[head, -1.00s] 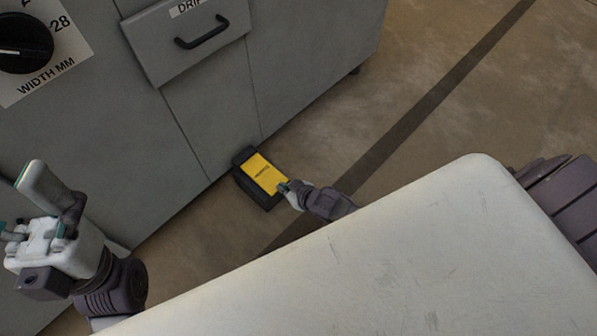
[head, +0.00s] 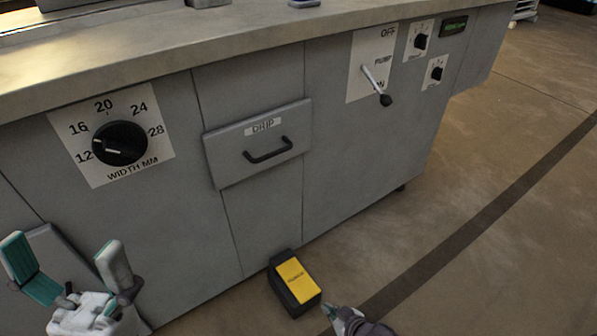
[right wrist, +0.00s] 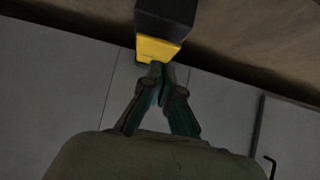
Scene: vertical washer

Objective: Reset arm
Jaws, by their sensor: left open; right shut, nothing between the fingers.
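My left gripper (head: 62,246) is open and empty at the lower left of the head view, in front of the grey machine (head: 265,215). My right gripper (head: 328,311) is shut and empty low in the head view, just off the near right corner of a black foot pedal with a yellow top (head: 296,281) on the floor. In the right wrist view the shut fingertips (right wrist: 157,68) meet in front of the pedal's yellow face (right wrist: 157,48). I cannot tell whether they touch it.
The machine front carries a width dial (head: 120,144), a drip drawer (head: 262,144) with a black handle, a lever (head: 376,85) and small knobs. The worktop (head: 270,32) runs above. Open floor (head: 500,240) with a dark stripe lies to the right.

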